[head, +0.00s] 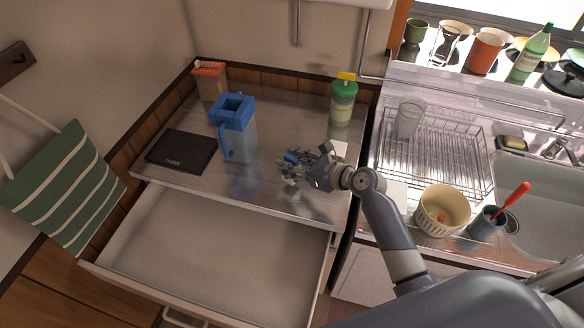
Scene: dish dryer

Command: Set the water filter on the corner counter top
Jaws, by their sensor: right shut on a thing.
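The water filter (237,133), a clear pitcher with a blue lid and blue handle, stands upright on the corner counter top (270,98), a steel surface at the left. My right gripper (290,168) is low over the same counter, to the right of the pitcher and apart from it. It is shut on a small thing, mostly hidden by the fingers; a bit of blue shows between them. My left gripper is out of view.
A wire dish rack (435,150) and a cream pot (442,209) are at the right.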

